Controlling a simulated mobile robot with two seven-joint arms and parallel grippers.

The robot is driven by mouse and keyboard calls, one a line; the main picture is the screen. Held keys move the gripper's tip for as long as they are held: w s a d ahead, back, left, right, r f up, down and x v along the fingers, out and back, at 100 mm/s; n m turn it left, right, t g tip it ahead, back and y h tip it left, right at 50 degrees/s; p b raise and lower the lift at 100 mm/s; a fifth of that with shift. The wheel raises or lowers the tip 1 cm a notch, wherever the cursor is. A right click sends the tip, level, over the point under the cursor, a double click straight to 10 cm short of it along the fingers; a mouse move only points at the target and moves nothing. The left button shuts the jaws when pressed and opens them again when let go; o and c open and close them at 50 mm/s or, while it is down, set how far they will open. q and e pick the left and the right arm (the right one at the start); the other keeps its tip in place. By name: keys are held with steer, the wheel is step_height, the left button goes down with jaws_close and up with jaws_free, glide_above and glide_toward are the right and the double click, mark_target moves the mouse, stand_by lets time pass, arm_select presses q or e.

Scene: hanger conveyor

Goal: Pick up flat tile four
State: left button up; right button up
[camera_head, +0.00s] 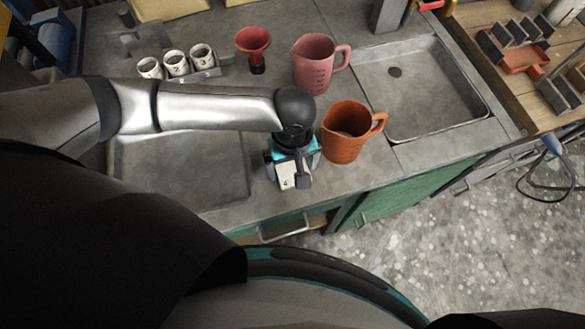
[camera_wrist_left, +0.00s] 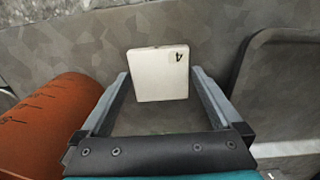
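Flat tile four is a white square tile (camera_head: 287,178) marked with a 4, near the front edge of the grey counter. My left gripper (camera_head: 287,183) is right over it, pointing down, with a finger on either side. In the left wrist view the tile (camera_wrist_left: 158,78) lies between the fingertips of the left gripper (camera_wrist_left: 161,74). The fingers are spread, with what looks like a narrow gap at each side of the tile. I cannot tell how high the fingertips are above the counter. My right gripper is not in view.
An orange measuring jug (camera_head: 343,133) stands close to the right of the left gripper. A pink jug (camera_head: 315,66), a red funnel (camera_head: 254,44) and numbered white cups (camera_head: 176,64) stand farther back. Sink basins lie left (camera_head: 180,190) and right (camera_head: 440,115).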

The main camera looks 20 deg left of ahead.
mark_target(293, 170)
arm_select(q)
steer(key=c, duration=1.1)
steer(key=shift+c, duration=0.2)
steer(key=shift+r, duration=0.1)
step_height(293, 170, up, 20)
steer(key=p, duration=0.5)
steer(key=w+a+f+m+b, duration=0.2)
steer(key=w+a+m+b, duration=0.2)
steer(key=b, duration=0.7)
steer(key=a+m, duration=0.2)
steer(key=a, duration=0.1)
steer(key=shift+w+f+m+b, duration=0.3)
steer(key=shift+w+b, duration=0.05)
steer(key=shift+b, duration=0.05)
